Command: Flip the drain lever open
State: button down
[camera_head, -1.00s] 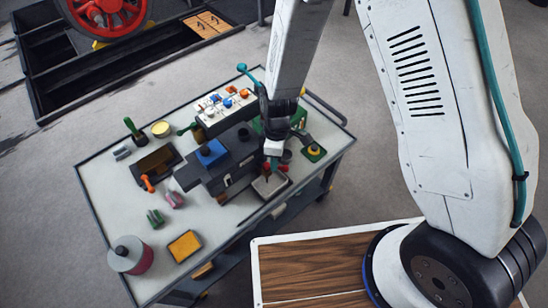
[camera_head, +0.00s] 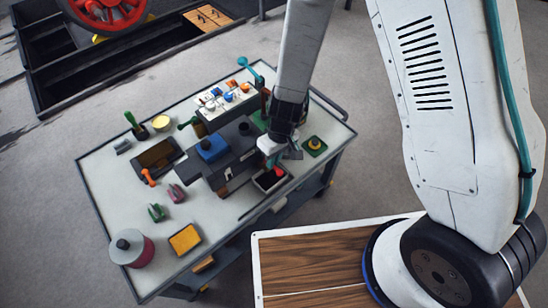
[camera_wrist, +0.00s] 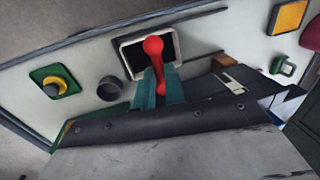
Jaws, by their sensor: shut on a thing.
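A red lever with a round knob shows in the wrist view (camera_wrist: 153,48), its knob pointing over a small dark tray. It is most likely the drain lever. In the head view only a bit of red (camera_head: 279,172) shows below my gripper (camera_head: 273,157). In the wrist view the two teal fingertips (camera_wrist: 160,88) are shut on the lever's shaft, below the knob. The lever's lower end is hidden by the fingers. The lever stands at the side of the dark model tram (camera_head: 228,165) with a blue block on top.
The small tray (camera_head: 265,181) has a pale rim and dark inside. A yellow square block (camera_head: 184,241) and a red-and-grey can (camera_head: 132,252) stand at the front left.

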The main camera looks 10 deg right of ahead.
dwell(0.5)
jog(key=c, duration=1.7)
grip_release()
jog(key=shift+c, duration=0.2)
notch_tip(320, 180, up, 8)
jog(key=d, duration=0.1)
jog(key=shift+w+f, duration=0.15)
jog(key=shift+w, duration=0.25)
jog(key=shift+d, duration=0.1)
